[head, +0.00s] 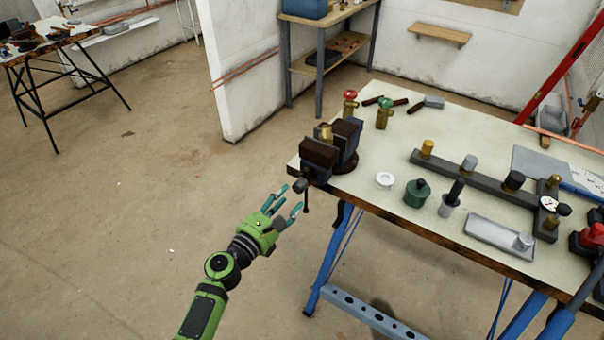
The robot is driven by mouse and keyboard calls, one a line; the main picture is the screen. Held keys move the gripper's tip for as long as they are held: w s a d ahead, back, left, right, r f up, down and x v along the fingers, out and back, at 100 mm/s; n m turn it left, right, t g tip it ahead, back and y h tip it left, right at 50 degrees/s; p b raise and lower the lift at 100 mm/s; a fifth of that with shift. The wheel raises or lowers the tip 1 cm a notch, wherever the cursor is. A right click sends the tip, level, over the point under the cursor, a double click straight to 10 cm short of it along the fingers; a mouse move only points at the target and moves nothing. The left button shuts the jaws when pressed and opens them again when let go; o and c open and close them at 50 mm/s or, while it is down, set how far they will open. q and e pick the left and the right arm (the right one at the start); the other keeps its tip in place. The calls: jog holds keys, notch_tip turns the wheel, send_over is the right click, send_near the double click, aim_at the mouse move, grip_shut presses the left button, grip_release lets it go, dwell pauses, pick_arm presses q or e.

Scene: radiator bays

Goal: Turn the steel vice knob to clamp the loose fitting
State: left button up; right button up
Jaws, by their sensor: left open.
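A dark vice (334,150) sits at the left corner of the workbench. A brass fitting (324,133) stands between its jaws; I cannot tell how tightly it is held. The steel vice knob (300,186) is on the near left side of the vice, with a thin dark bar hanging down by it. My left gripper (290,199) is open, with teal fingertips pointing up and right at the knob. The fingertips are close to the knob; I cannot tell whether they touch it. Nothing shows between the fingers.
The workbench (400,215) carries a red-handled valve (350,103), a green-handled valve (384,113), a grey manifold bar (480,185), a green pot (417,193), a tape roll (385,180) and a grey tray (490,238). A blue trestle leg (330,265) stands below. The floor at left is free.

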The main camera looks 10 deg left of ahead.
aim_at(297, 190)
pick_arm(q)
jog(key=shift+r+n, duration=0.15)
jog(key=shift+n, duration=0.65)
pick_arm(e)
jog(key=shift+r, duration=0.5)
pick_arm(q)
jog(key=shift+b+x, duration=0.45)
jog(key=shift+x, duration=2.1)
pick_arm(e)
jog(key=shift+f, duration=0.5)
